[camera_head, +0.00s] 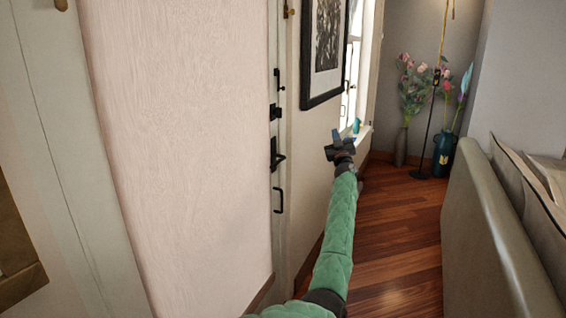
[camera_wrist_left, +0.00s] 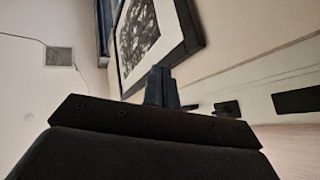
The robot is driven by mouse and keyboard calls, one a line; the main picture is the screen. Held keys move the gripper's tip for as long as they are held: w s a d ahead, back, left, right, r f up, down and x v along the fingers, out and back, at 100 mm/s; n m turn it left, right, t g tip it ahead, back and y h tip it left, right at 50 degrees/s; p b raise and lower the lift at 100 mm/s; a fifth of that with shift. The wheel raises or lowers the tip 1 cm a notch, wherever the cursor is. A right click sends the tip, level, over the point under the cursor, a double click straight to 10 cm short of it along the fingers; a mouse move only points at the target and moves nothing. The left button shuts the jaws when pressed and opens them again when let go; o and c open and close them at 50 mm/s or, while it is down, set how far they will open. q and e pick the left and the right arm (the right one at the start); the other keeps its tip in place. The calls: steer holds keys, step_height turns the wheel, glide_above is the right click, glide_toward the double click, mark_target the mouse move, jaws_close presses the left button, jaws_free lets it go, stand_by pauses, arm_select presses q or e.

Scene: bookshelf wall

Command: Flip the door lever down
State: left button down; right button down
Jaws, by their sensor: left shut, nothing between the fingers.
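The pale door (camera_head: 190,140) fills the left of the head view. A black door lever (camera_head: 279,158) sits on a dark plate near the door's right edge. My left gripper (camera_head: 338,136) is at the end of the green-sleeved arm, to the right of the lever and apart from it. Its fingers are shut and empty; they also show dark in the left wrist view (camera_wrist_left: 162,87). Dark fittings (camera_wrist_left: 294,101) on a pale surface show at the right of the wrist view; I cannot tell which of them is the lever. My right gripper is not in view.
More black fittings (camera_head: 275,112) sit above the lever, and a black pull handle (camera_head: 278,200) below it. A framed picture (camera_head: 325,48) hangs right of the door. Vases with flowers (camera_head: 401,147) stand at the back. A sofa (camera_head: 490,235) borders the wooden floor (camera_head: 398,245) on the right.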

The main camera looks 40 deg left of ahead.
arm_select(q)
steer(key=s+a+f+n+g+y, duration=0.2)
steer(key=s+f+n+g, duration=0.2)
steer(key=s+g, duration=0.3)
steer(key=s+a+f+n+g+y, duration=0.2)
steer(key=s+f+n+g, duration=0.3)
steer(key=g, duration=1.1)
steer(key=s+n, duration=0.1)
steer(key=s, duration=0.1)
steer(key=shift+s+g+y, duration=0.3)
steer(key=shift+s, duration=0.05)
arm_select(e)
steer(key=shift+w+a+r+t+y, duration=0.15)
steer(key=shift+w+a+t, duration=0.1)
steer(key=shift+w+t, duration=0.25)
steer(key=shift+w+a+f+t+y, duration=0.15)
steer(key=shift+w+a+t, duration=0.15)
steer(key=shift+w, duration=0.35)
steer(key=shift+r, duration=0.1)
